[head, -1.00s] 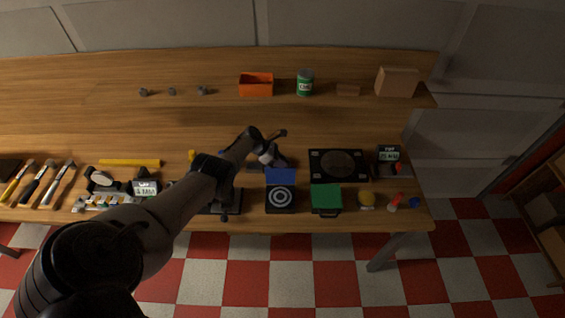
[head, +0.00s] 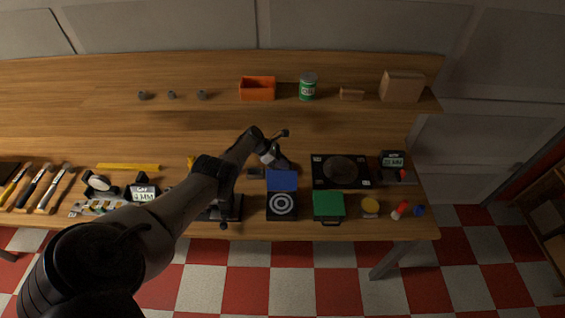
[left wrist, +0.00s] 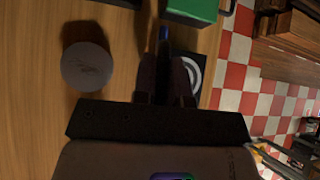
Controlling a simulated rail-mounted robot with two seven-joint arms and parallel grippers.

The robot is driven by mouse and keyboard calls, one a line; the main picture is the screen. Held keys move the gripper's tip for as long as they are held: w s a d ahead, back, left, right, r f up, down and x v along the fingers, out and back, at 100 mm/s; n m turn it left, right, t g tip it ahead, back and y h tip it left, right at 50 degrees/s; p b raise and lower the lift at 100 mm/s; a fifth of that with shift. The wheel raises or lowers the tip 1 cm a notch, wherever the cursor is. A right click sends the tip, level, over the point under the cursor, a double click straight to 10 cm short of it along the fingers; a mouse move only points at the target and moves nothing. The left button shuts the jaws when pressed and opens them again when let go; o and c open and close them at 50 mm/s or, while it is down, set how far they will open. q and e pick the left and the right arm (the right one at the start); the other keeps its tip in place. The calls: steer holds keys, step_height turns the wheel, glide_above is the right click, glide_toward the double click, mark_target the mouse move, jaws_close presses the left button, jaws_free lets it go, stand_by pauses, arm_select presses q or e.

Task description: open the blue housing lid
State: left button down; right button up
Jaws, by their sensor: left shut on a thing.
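The blue housing lid (head: 282,181) stands raised at the back edge of its black housing (head: 282,206), whose top with white rings is uncovered. My left gripper (head: 281,167) is at the lid's far edge, shut on it. In the left wrist view, the left gripper's fingers (left wrist: 164,62) are closed around a narrow blue strip of the lid (left wrist: 163,34). The ringed housing (left wrist: 193,72) shows partly to the right of the fingers there. The fingers hide most of the lid in that view. My right gripper is not in view.
A green box (head: 328,206) stands just right of the housing. A black plate with a dark disc (head: 341,170) lies behind it. An orange bin (head: 257,89) and green can (head: 308,86) stand at the back.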

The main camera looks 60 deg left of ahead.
arm_select(q)
steer(key=c, duration=1.2)
jaws_free()
steer(key=shift+o, duration=0.2)
steer(key=shift+s+a+r+p, duration=0.15)
steer(key=shift+s+r+p, duration=0.05)
steer(key=shift+r+p, duration=0.1)
steer(key=p+v, duration=0.5)
steer(key=v, duration=0.8)
